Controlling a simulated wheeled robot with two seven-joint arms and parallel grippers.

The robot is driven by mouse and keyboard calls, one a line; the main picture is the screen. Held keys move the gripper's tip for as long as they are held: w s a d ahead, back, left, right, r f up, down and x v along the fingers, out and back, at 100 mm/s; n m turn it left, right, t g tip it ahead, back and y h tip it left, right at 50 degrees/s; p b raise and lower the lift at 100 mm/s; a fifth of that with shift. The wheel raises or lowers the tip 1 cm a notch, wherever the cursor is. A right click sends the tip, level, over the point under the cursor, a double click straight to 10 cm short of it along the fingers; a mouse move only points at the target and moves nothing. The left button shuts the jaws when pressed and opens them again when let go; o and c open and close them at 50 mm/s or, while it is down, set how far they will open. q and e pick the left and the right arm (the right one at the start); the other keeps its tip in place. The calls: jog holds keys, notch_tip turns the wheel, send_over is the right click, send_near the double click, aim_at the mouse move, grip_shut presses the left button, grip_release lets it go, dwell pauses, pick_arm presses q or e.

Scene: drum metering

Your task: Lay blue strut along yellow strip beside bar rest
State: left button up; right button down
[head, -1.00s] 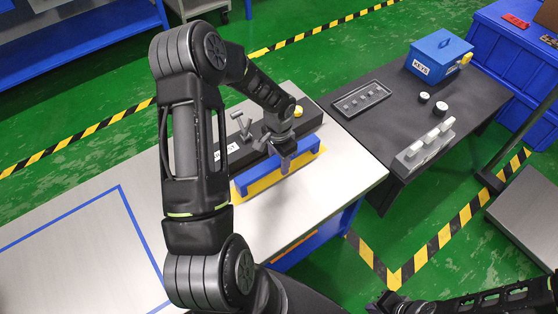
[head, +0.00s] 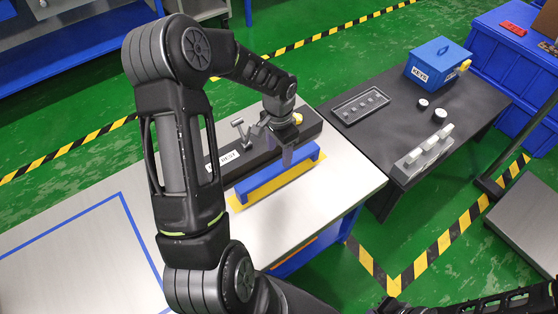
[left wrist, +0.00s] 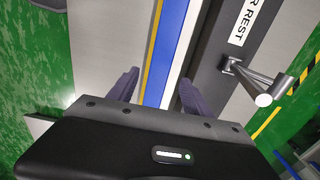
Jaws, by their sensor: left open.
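The blue strut (head: 262,177) lies lengthwise along the yellow strip (head: 283,181) on the pale bench, in front of the black bar rest (head: 222,173). In the left wrist view the strut (left wrist: 168,50) runs parallel to the bar rest (left wrist: 212,70), with the yellow strip (left wrist: 154,40) showing along its left side. My left gripper (head: 287,155) is open over the strut; in the left wrist view its fingers (left wrist: 157,92) stand apart on either side of the strut's line.
A dark table to the right holds a slotted tray (head: 360,105), a blue KEYS box (head: 438,62) and a grey rack (head: 424,153). Bare bench lies left, inside a blue outline (head: 128,208).

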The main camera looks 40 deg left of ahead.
aim_at(279, 166)
pick_arm(q)
jog(key=shift+r, duration=1.75)
